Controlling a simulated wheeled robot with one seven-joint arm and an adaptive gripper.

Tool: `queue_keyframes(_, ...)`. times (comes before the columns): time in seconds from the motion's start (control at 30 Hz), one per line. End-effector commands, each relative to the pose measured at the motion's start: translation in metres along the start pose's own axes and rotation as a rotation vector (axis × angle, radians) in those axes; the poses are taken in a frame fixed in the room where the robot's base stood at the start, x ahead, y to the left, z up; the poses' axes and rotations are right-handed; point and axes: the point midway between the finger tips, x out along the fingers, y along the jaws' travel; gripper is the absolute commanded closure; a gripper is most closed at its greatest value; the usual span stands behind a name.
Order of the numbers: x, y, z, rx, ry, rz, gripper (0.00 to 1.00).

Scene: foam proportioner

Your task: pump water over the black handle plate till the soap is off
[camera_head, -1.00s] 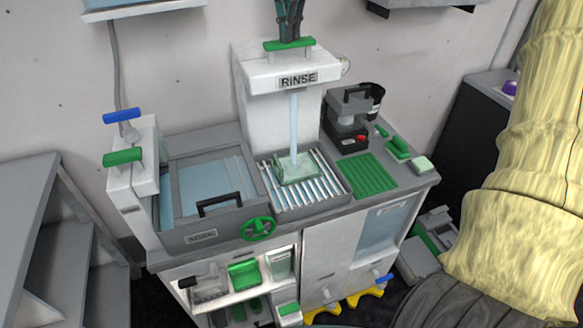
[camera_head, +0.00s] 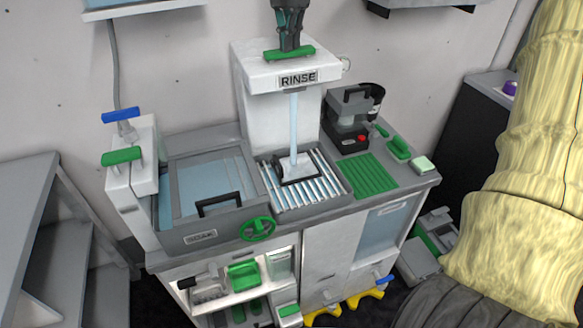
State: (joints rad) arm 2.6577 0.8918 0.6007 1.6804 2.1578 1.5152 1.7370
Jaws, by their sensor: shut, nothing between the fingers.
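The plate with the black handle (camera_head: 296,168) lies on the metal rack under the rinse spout. It looks white and dark-edged, with no green film that I can see. A stream of water (camera_head: 293,125) falls onto it from the white RINSE tower (camera_head: 262,74). My gripper (camera_head: 288,45) is shut and empty, pointing down on the green pump handle (camera_head: 290,54) on top of the tower. The handle sits low, close to the tower top. The fingertips are partly hidden against the handle.
The soak basin (camera_head: 205,180) with a lid and green wheel (camera_head: 258,229) is to the left. A green ribbed mat (camera_head: 367,174) and a black-and-grey device (camera_head: 347,120) are to the right. A shelf below holds green items (camera_head: 244,274).

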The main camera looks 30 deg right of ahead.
Motion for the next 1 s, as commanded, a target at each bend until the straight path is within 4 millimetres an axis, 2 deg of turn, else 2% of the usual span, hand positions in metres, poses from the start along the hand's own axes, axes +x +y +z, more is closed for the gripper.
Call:
queue_keyframes(0.27,-0.001,-0.001,0.0,0.0,0.001,-0.004,1.0)
queue_keyframes(1.0,-0.036,0.0,0.0,0.0,0.0,-0.001,1.0)
